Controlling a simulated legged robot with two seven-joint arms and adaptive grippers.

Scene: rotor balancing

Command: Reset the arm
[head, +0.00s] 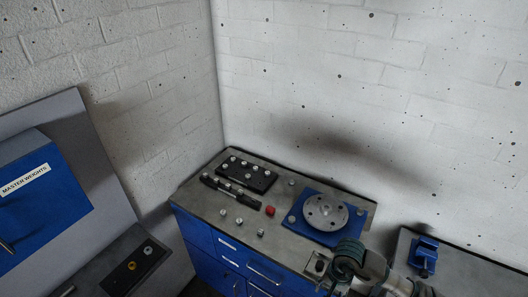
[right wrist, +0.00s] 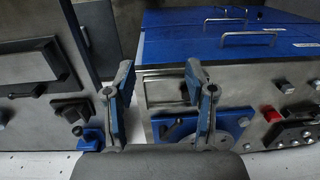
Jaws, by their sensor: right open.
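My right arm (head: 372,266) comes in at the bottom right of the head view, over the front right corner of the grey bench top (head: 218,207). Its fingers are hard to make out there. In the right wrist view, my right gripper (right wrist: 160,76) is open, with its two blue-padded fingers wide apart and nothing between them. A metal rotor disc (head: 326,211) sits on a blue plate (head: 299,237) on the bench, just beyond my right arm. The disc also shows in the right wrist view (right wrist: 215,141), partly hidden by a finger. My left gripper is not in view.
Black weight holders (head: 244,177), loose weights and a red knob (head: 271,211) are on the bench. A blue vise (head: 424,256) stands on another surface at right. A blue box labelled MASTER WEIGHTS (head: 42,205) is at left. White brick walls close the back.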

